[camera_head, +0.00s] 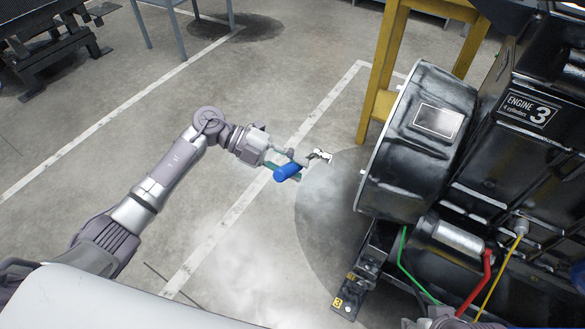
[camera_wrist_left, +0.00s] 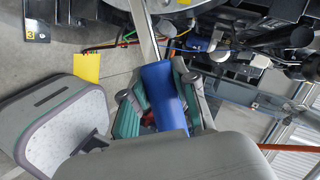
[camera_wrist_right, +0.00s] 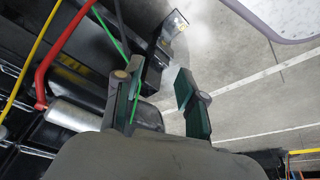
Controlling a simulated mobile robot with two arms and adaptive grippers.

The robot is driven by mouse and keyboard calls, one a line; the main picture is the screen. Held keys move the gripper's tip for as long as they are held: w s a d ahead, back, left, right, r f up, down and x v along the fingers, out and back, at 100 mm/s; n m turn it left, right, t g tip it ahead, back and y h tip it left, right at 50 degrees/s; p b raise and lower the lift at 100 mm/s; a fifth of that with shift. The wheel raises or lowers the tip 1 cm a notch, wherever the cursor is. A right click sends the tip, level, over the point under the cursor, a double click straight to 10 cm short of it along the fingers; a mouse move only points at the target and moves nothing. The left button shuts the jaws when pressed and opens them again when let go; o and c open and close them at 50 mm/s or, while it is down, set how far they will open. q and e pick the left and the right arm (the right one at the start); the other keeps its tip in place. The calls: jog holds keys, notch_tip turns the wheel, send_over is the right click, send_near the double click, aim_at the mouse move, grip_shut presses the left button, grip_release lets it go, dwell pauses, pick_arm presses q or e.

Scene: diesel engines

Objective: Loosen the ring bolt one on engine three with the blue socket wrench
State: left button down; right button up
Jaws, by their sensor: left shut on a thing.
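Engine three (camera_head: 525,108) is a black engine at the right of the head view, with a label reading "ENGINE 3". My left gripper (camera_head: 284,161) is shut on the blue socket wrench (camera_head: 288,172) and holds it in the air left of the engine, clear of it. In the left wrist view the wrench's blue handle (camera_wrist_left: 164,94) lies between the fingers, and its metal shaft runs up out of the picture. My right gripper (camera_wrist_right: 155,92) is open and empty, near the engine's lower side. I cannot make out ring bolt one.
A yellow stand (camera_head: 388,70) is behind the engine's round black housing (camera_head: 415,150). Red (camera_head: 474,288), green and yellow pipes run along the engine's lower side. A metal foot marked 3 (camera_head: 348,300) is on the floor. The floor around my left arm is clear.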

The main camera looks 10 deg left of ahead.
pick_arm(q)
jog(key=shift+s+d+r, duration=0.1)
jog(key=shift+s+d, duration=0.15)
jog(key=shift+d, duration=0.45)
jog(key=shift+s+d, duration=0.2)
jog(key=shift+d, duration=0.45)
jog(key=shift+s+d+p, duration=0.25)
jog(key=shift+d+p, duration=0.05)
jog(key=shift+d, duration=0.35)
jog(key=shift+s+d+p, duration=0.2)
jog(key=shift+d+p, duration=0.1)
jog(key=shift+d, duration=0.4)
jog(key=shift+s+d+p, duration=0.25)
jog(key=shift+d+p, duration=0.05)
jog(key=shift+d, duration=0.35)
pick_arm(e)
jog(key=shift+x, duration=1.75)
jog(key=shift+w+a+f, duration=0.1)
jog(key=shift+a+f, duration=0.05)
pick_arm(q)
jog(key=shift+d, duration=0.1)
jog(key=shift+s+d+p, duration=0.3)
jog(key=shift+d+p, duration=0.3)
jog(key=shift+d, duration=0.3)
pick_arm(e)
jog(key=shift+s+x, duration=0.15)
jog(key=shift+x, duration=0.8)
jog(key=shift+s+x, duration=0.2)
jog(key=shift+x, duration=0.75)
